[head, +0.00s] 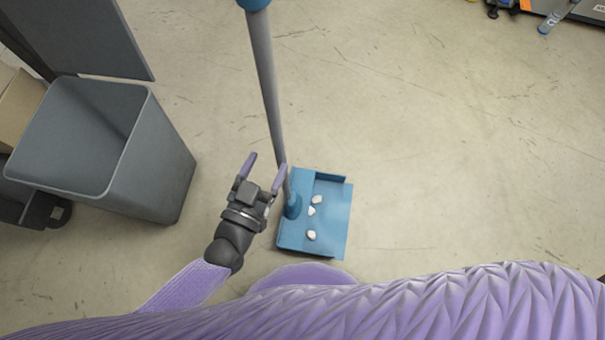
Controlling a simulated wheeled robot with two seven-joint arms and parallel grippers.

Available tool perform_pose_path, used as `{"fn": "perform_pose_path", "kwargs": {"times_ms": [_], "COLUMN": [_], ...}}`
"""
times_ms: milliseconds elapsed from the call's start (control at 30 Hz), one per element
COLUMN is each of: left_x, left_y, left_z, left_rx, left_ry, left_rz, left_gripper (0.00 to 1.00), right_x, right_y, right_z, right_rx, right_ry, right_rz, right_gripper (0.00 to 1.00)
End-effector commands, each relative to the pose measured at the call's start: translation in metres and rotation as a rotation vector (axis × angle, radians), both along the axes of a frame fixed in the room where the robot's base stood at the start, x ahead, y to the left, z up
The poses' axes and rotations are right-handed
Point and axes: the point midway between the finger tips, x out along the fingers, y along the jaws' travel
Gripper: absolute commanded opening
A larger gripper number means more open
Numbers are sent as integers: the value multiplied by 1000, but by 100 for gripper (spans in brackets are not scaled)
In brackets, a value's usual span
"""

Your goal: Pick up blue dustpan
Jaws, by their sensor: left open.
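A blue dustpan (330,227) sits on the floor right of centre, and several small white pieces lie in its pan. Its long grey handle (265,80) rises from a blue socket at the pan's left side toward the top of the view, where a blue part shows. My left gripper (266,166) is open, with its two purple fingers apart. The right finger appears close against or overlapping the handle low down; I cannot tell whether they touch. The handle is not clearly between the fingers. My right gripper is not in view.
A grey open bin (165,165) with its lid raised stands at the left, near a cardboard box (18,105). Dark equipment and a blue-capped item (553,18) lie at the top right. The concrete floor right of the dustpan is clear.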

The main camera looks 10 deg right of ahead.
Motion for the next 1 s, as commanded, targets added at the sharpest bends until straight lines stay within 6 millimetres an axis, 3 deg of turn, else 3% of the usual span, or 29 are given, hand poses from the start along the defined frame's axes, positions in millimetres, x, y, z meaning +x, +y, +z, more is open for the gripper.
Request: {"fn": "perform_pose_path", "kwargs": {"times_ms": [200,233,300,433,733,1000], "left_x": [28,30,36,51,56,56], "left_y": [-22,-23,-30,-38,-40,-40], "left_z": [-11,-10,-11,-10,-6,-7], "left_rx": [-5,-1,-2,1,3,2], "left_ry": [6,6,5,5,3,3], "left_rz": [0,0,0,0,0,0], "left_gripper": [73,73,73,73,73,18], "right_x": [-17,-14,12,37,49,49], "right_y": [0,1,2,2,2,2], "right_z": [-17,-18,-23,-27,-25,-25], "right_rx": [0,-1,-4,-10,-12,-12], "right_ry": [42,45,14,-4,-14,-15], "right_rz": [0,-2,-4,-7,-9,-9], "right_gripper": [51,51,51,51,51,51]}}
